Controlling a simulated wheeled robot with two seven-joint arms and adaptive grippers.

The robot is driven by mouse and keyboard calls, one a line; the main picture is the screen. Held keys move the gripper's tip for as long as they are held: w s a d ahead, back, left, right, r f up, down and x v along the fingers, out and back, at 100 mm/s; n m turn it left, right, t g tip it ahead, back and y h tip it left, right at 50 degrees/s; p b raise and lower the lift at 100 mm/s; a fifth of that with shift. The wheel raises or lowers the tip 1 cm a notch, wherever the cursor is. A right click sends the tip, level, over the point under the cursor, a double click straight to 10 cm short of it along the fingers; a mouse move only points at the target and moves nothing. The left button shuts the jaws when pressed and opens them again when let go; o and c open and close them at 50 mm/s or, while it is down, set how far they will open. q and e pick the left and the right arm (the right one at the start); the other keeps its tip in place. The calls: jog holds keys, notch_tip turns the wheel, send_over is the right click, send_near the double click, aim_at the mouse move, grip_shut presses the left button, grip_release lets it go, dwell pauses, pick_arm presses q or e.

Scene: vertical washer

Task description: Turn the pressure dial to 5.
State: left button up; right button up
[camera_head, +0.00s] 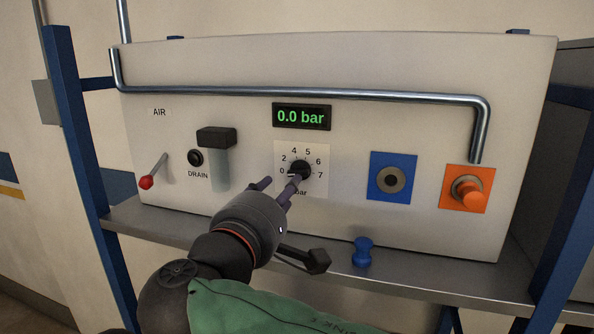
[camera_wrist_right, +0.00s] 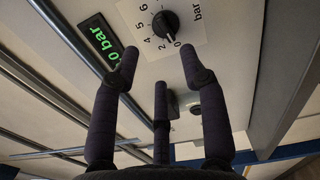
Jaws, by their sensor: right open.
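The pressure dial (camera_head: 301,169) is a round black knob on a white scale plate marked 0 to 7, in the middle of the panel. Its white mark points near 0. The display (camera_head: 301,116) above it reads 0.0 bar. My right gripper (camera_head: 281,184) is open in front of the dial, with its dark fingertips overlapping the dial's lower left. In the right wrist view the dial (camera_wrist_right: 165,24) is beyond the spread fingers (camera_wrist_right: 160,55), with nothing between them. I cannot tell whether a fingertip touches the dial. My left gripper is not in view.
A metal rail (camera_head: 300,92) runs across the panel above the dial. To the left are a red-tipped lever (camera_head: 147,182), a drain button (camera_head: 195,157) and a black-topped filter (camera_head: 216,138).

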aim_at(297, 172)
jog(key=p+x, duration=0.1)
jog(key=x, duration=0.6)
jog(key=shift+w+a+f, duration=0.1)
jog(key=shift+a+f, duration=0.1)
jog(key=shift+w+d+r+p, duration=0.1)
jog(key=shift+w+d+p, duration=0.2)
jog(key=shift+w+p, duration=0.15)
jog(key=shift+w, duration=0.35)
jog(key=shift+s, duration=0.15)
grip_shut()
